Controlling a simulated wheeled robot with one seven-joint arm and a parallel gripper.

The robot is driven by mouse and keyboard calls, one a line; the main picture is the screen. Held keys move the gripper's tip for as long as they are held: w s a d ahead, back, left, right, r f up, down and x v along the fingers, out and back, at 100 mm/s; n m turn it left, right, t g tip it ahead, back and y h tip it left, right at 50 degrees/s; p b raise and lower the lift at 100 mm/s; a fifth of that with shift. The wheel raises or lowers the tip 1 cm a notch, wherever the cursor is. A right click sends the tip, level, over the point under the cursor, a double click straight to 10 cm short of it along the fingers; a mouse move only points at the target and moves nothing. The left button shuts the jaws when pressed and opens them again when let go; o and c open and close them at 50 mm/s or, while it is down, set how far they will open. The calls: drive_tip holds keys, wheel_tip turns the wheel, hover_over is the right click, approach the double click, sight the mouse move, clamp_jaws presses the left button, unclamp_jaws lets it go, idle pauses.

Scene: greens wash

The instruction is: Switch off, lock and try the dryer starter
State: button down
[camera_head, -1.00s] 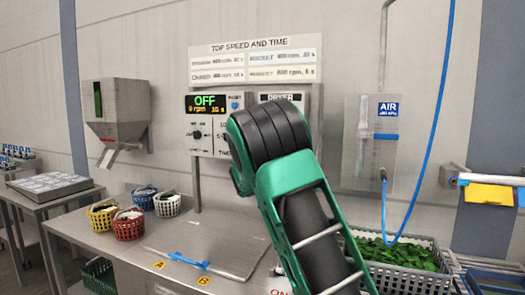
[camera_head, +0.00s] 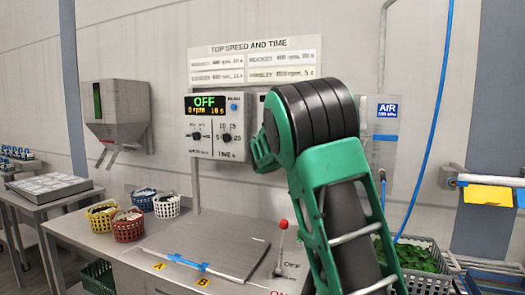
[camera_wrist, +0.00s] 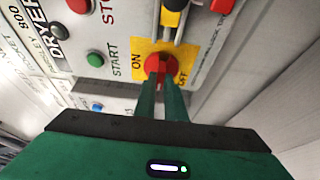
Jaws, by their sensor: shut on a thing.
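In the wrist view, the dryer starter panel (camera_wrist: 118,40) fills the upper part, tilted. It carries a red rotary switch (camera_wrist: 158,64) on a yellow plate (camera_wrist: 142,46) marked ON and OFF. My gripper (camera_wrist: 160,84) is shut on this red switch; the fingers hide part of it, so its exact setting is unclear. A red button (camera_wrist: 79,5) by the STOP lettering and a green button (camera_wrist: 96,59) by START sit to the left. Yellow and red pieces (camera_wrist: 171,17) hang above the switch near LOCK lettering.
A display unit (camera_head: 213,125) reads OFF, 0 rpm. A red-knobbed lever (camera_head: 283,225) stands on the bench (camera_head: 110,247) near my arm. Small baskets (camera_head: 128,228) are at left, a crate of greens (camera_head: 425,258) at right. A blue hose (camera_head: 427,130) hangs at right.

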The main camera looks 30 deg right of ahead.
drive_tip(key=shift+a+f, duration=0.1)
drive_tip(key=shift+f, duration=0.05)
idle(0.3)
drive_tip(key=c, duration=1.8)
unclamp_jaws()
drive_tip(key=shift+w, duration=0.1)
drive_tip(key=v, duration=1)
drive_tip(key=shift+s+a, duration=0.1)
drive_tip(key=shift+s, duration=0.2)
drive_tip(key=shift+f, duration=0.1)
